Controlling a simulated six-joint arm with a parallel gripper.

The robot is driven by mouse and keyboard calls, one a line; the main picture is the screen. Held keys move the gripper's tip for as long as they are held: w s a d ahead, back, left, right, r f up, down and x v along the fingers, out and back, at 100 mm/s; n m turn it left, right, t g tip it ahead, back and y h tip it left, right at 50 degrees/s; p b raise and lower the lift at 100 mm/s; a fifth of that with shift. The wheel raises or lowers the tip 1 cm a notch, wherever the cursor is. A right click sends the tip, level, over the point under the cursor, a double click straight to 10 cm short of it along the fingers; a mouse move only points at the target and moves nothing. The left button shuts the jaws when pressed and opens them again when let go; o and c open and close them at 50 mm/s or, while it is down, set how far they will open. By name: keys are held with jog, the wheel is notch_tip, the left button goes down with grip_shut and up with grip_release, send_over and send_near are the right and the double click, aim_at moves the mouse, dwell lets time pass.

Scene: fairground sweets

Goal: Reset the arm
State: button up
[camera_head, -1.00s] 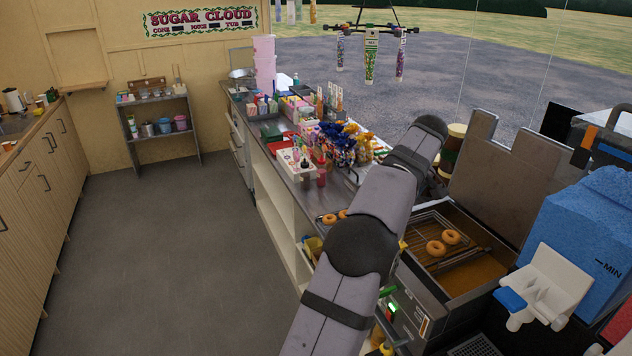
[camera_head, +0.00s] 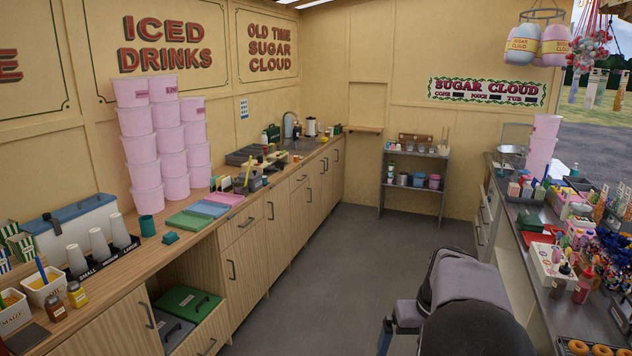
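My arm shows at the lower right of the head view as a grey link with a large dark rounded joint, folded close to the camera over the aisle floor. My gripper cannot be made out in this view, so whether it holds anything cannot be seen.
The right counter (camera_head: 578,318) is crowded with bottles, boxes and doughnuts (camera_head: 602,350). The left wooden counter (camera_head: 156,263) carries stacked pink tubs (camera_head: 146,175), white cups (camera_head: 99,243) and coloured boards (camera_head: 208,208). A small shelf (camera_head: 412,187) stands at the back. The grey floor (camera_head: 335,265) between is clear.

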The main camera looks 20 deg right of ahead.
jog(key=s+a+f+n+g+b, duration=0.1)
jog(key=a+f, duration=0.2)
jog(key=a, duration=0.5)
jog(key=s+a+f+n, duration=0.1)
jog(key=a+f, duration=0.1)
jog(key=a, duration=0.6)
jog(key=s+a+f+n, duration=0.2)
jog(key=s+a+f, duration=0.3)
jog(key=s+a, duration=0.3)
jog(key=a, duration=0.3)
jog(key=shift+s+f+n+g+b, duration=0.15)
jog(key=shift+f+n+g+b, duration=0.15)
jog(key=shift+f+g+b, duration=0.1)
